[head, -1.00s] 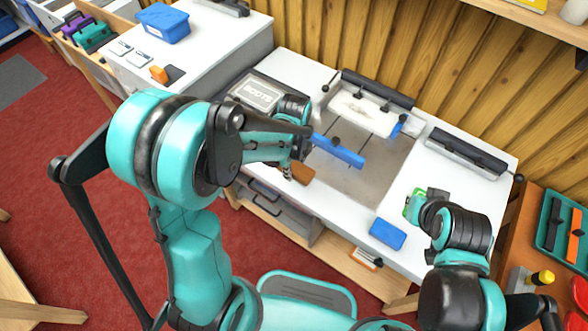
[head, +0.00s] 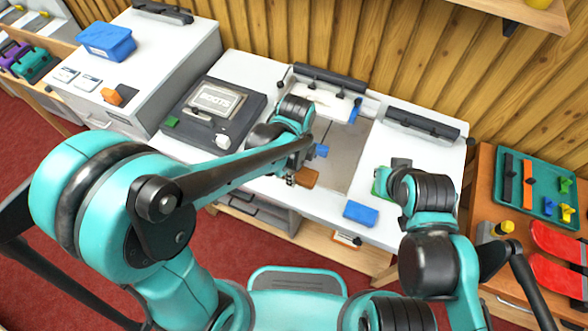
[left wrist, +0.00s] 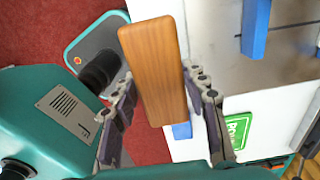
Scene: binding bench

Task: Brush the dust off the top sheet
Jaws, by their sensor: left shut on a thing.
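My left gripper (head: 294,178) is shut on a brown wooden block (head: 308,178), which looks like the back of the brush, near the bench's front edge. In the left wrist view the block (left wrist: 155,65) lies between the two fingers; any bristles are hidden. A white sheet (head: 324,101) lies under the dark clamp bar at the back of the bench. Its dust is too small to make out. The grey board (head: 346,148) lies in front of it. My right gripper (head: 383,196) is by a green card (head: 379,182); its jaws are unclear.
A blue bar (head: 321,151) lies on the board, partly behind my left gripper, and also shows in the wrist view (left wrist: 254,28). A blue block (head: 360,213) sits at the front edge. A black press (head: 208,112) stands left. Another clamp bar (head: 422,122) stands back right.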

